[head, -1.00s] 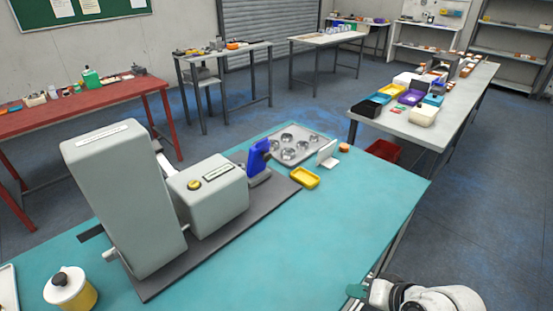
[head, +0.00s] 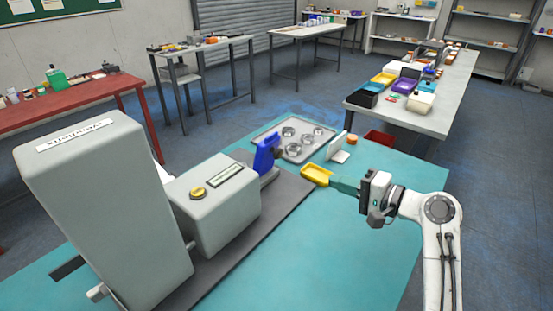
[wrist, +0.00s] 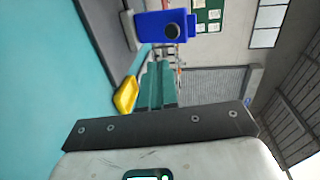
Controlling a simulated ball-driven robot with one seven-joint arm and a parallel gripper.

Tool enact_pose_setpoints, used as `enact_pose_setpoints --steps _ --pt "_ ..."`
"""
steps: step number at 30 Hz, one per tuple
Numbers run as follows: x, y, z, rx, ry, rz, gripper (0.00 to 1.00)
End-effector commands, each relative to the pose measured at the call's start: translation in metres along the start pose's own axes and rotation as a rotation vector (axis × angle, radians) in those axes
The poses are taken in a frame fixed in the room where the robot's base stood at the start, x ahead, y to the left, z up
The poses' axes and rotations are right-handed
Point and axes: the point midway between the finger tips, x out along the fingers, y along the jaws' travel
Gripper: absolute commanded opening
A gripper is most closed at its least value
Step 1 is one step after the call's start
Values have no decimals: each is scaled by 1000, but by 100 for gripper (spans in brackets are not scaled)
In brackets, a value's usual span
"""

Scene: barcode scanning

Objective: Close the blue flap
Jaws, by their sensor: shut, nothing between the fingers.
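The blue flap (head: 266,154) stands tilted at the right end of the grey machine's low box (head: 215,205), on the machine's dark base. In the wrist view the blue flap (wrist: 155,26) is ahead of my fingers, with a dark round spot on its face. My gripper (head: 334,181) has green fingers, shut and empty, pointing left toward the flap. They are apart from it, with the yellow tray between them in the head view. The shut fingers also show in the wrist view (wrist: 160,68).
The yellow tray (head: 316,174) lies close to my fingertips. A white stand (head: 338,150), an orange round piece (head: 352,139) and a metal tray with several rings (head: 277,131) are behind. The tall grey housing (head: 105,215) stands left. The teal tabletop in front is clear.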

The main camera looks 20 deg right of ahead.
Motion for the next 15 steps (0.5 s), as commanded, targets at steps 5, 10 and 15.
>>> enact_pose_setpoints --steps 5,10,15 --pt "6 -8 -6 27 -2 -31 0" --pt "31 -10 -6 26 -3 -30 0" --pt "64 -10 -6 26 -4 -28 0"
